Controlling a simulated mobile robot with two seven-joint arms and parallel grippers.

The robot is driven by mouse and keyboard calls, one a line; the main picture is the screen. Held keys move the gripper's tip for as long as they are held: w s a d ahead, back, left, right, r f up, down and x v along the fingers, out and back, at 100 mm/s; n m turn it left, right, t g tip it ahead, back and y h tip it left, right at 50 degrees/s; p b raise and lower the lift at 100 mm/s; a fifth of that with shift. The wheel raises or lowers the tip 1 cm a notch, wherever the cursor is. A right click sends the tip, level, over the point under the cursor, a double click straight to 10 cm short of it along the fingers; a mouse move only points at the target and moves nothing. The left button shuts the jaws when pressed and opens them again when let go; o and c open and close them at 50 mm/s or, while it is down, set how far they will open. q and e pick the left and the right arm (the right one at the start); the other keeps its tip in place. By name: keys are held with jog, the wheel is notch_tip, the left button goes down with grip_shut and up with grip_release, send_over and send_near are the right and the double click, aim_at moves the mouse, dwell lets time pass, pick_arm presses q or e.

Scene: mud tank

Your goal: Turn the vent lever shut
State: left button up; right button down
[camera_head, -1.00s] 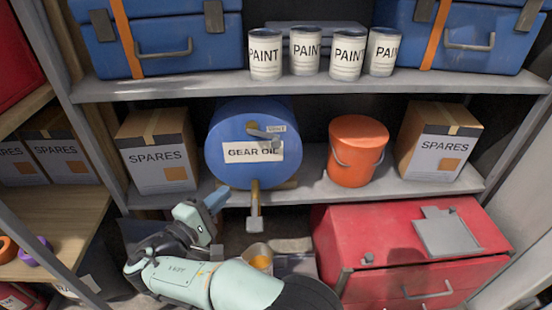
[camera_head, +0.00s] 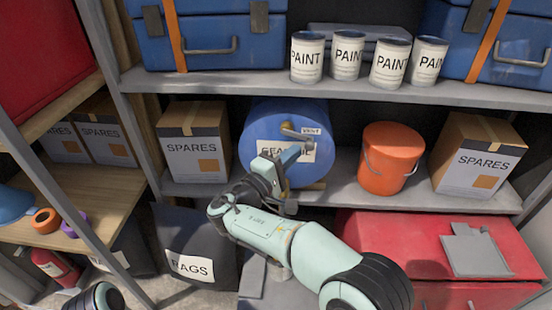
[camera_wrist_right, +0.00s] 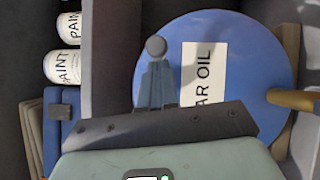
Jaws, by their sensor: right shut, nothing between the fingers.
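The blue gear oil drum (camera_head: 255,135) lies on the middle shelf with its round end facing me. My right gripper (camera_head: 290,154) is shut and empty, just below the lever, covering part of the GEAR OIL label. In the right wrist view the shut fingers (camera_wrist_right: 156,78) point at the drum, with the lever's grey rounded end (camera_wrist_right: 156,46) at their tips. I cannot tell whether they touch. My left gripper is not in view.
A brass tap (camera_wrist_right: 290,98) sticks out low on the drum. A spares box (camera_head: 193,150) stands left of it, an orange bucket (camera_head: 388,160) and another spares box (camera_head: 478,160) right. Paint cans (camera_head: 307,58) line the shelf above. A red chest (camera_head: 410,240) is below.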

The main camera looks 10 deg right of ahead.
jog(key=shift+d, duration=0.3)
jog(key=shift+s+d+r+n+t+h+b, duration=0.15)
jog(key=shift+r+n+t+h+b, duration=0.1)
jog(key=shift+n+t, duration=0.5)
jog(key=shift+w+d+r+n+t+h+b, duration=0.15)
jog(key=shift+n+t+b, duration=0.15)
jog(key=shift+n, duration=0.75)
jog(key=shift+s, duration=0.1)
jog(key=shift+a, duration=0.1)
